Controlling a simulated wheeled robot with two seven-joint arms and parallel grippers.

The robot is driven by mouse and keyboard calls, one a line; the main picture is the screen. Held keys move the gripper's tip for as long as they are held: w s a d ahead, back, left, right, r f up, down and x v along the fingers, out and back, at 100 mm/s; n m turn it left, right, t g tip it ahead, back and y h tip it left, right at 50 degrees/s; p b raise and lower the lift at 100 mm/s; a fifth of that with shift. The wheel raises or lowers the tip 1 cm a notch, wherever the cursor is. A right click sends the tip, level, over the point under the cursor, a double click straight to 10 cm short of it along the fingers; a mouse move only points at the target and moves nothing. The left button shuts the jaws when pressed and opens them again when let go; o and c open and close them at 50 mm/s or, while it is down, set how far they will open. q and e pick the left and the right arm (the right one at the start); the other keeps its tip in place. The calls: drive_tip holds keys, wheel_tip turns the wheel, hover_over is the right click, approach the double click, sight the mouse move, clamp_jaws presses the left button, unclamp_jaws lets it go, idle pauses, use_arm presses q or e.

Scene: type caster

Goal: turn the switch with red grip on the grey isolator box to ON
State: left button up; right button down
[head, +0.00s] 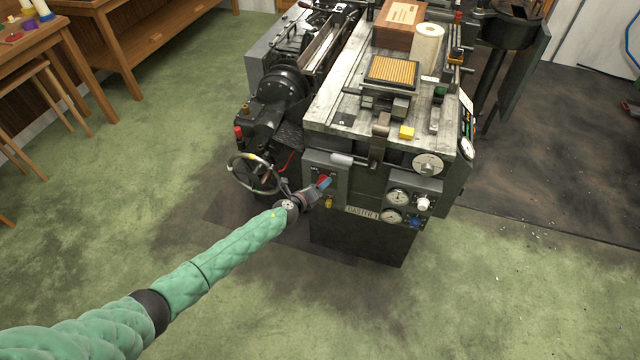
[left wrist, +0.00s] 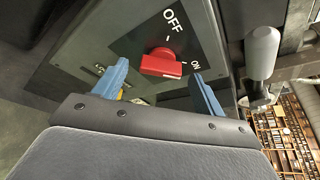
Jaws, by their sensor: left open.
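The grey isolator box (left wrist: 85,45) fills the upper left of the left wrist view, with a black plate (left wrist: 205,35) marked OFF and ON. Its red grip (left wrist: 160,65) sits on the plate, its bar pointing to the right in the picture, near the ON mark. My left gripper (left wrist: 163,80) is open, with one blue finger on each side of the red grip; I cannot tell whether either finger touches it. In the head view my left gripper (head: 320,188) is at the front left of the machine, over the box. My right gripper is in neither view.
The type caster (head: 365,225) stands on a green floor. A handwheel (head: 253,172) is just left of my left gripper. Gauges (head: 398,197) and a white knob (head: 423,204) are to its right. A grey handle (left wrist: 262,52) is close by in the left wrist view.

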use_arm(q)
drive_tip(key=v, duration=0.6)
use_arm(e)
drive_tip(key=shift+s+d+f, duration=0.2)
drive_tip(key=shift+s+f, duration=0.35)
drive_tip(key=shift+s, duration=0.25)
